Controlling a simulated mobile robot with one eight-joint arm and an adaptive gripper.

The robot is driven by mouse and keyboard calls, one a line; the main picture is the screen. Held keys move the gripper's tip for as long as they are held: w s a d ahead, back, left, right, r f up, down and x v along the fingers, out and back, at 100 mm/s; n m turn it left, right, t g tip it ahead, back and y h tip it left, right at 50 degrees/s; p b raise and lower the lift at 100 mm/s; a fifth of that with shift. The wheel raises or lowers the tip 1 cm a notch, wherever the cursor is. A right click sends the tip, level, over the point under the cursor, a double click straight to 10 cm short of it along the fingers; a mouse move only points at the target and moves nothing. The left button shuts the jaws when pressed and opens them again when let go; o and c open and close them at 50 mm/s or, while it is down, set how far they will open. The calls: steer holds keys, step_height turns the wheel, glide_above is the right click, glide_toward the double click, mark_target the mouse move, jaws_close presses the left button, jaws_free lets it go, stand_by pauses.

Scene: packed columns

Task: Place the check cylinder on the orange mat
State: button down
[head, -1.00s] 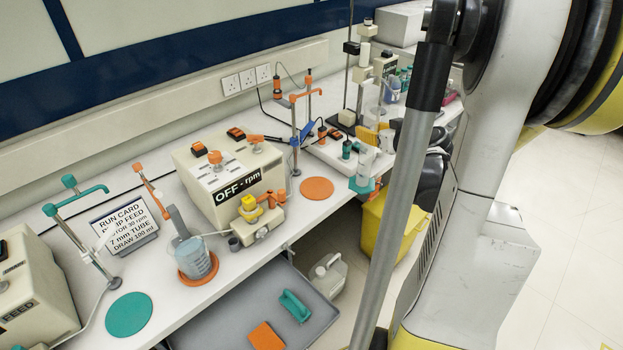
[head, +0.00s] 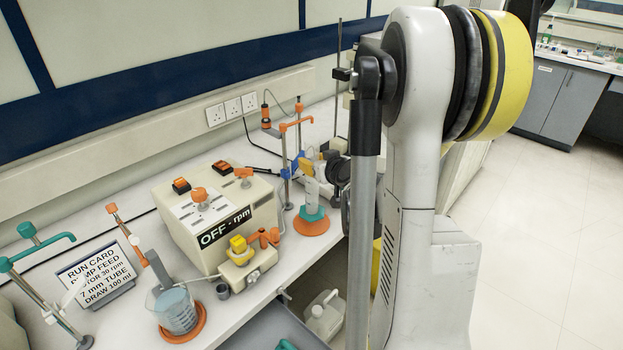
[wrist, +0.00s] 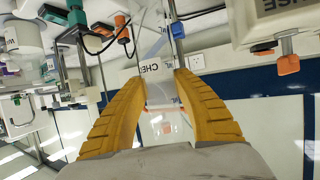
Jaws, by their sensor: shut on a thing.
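The check cylinder (head: 312,197) is a clear tube with a teal base. It is upright over the orange mat (head: 311,229), a round disc on the bench right of the pump box. Its base overlaps the mat in the head view; I cannot tell whether it touches. My gripper (head: 322,166) is at the tube's upper part, partly hidden by its own dark body and my arm. In the wrist view my yellow fingers (wrist: 161,76) are shut on the clear cylinder (wrist: 160,95), with part of its lettering showing between them.
An orange-topped stand (head: 284,150) rises just left of the cylinder. The pump box (head: 205,215) stands further left. A beaker of blue liquid (head: 176,309) sits on another orange disc (head: 183,335). A jug (head: 325,314) stands below the bench edge.

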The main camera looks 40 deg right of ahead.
mark_target(312, 180)
step_height(312, 180, down, 4)
steer(key=shift+w+f+b, duration=0.1)
steer(key=shift+b, duration=0.9)
steer(key=c, duration=1)
jaws_free()
